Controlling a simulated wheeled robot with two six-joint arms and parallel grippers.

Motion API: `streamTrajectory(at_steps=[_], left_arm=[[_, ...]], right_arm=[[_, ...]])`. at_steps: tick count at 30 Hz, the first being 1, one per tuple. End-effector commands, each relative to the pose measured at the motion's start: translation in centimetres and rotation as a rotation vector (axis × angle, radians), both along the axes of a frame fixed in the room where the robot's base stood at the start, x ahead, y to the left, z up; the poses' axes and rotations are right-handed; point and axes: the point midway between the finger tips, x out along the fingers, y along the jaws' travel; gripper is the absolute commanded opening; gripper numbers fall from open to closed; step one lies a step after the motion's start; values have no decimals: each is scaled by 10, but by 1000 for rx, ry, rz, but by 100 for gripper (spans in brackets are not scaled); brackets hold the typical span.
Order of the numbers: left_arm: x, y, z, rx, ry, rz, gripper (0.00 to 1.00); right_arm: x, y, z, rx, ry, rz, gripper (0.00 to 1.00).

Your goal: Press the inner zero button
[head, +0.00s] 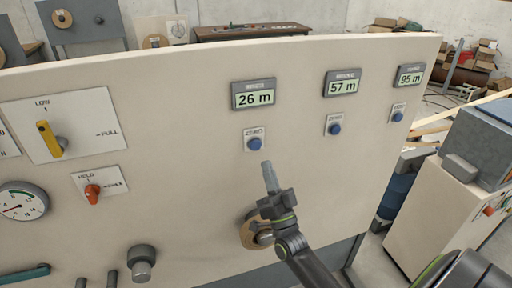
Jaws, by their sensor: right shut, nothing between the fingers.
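Three round blue buttons sit on small plates on the cream panel, each below a grey length display. The left blue button (254,144) is under the display reading 26 m (254,95). The middle blue button (335,129) is under the display reading 57 m (343,83). The right blue button (397,117) is under the display reading 95 m (410,75). The labels are too blurred to tell which is the inner one. My right gripper (269,172) is shut and empty, its tip just below the left button, apparently apart from it. My left gripper is not in view.
The cream panel (190,185) also carries a yellow lever (49,139), a red-orange knob (92,193), a pressure gauge (22,202) and a grey knob (141,263). A brass-coloured round fitting (250,232) is beside my right wrist. A cabinet (440,210) stands at the right.

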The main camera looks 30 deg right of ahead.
Motion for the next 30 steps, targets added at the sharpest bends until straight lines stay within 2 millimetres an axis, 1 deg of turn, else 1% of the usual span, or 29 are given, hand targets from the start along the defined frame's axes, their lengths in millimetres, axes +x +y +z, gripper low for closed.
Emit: streamTrajectory(at_steps=[1, 6, 12, 18, 30], left_arm=[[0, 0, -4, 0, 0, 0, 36], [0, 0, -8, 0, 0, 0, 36], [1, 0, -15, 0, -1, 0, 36], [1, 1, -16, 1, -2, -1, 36], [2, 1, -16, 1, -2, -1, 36]], right_arm=[[9, -2, -1, -2, -2, 1, 0], [31, -7, -1, -1, -2, 1, 0], [49, -12, -1, -2, -2, 0, 0], [55, -13, 0, -1, 1, 0, 0], [55, -13, 0, 0, 0, 0, 0]])
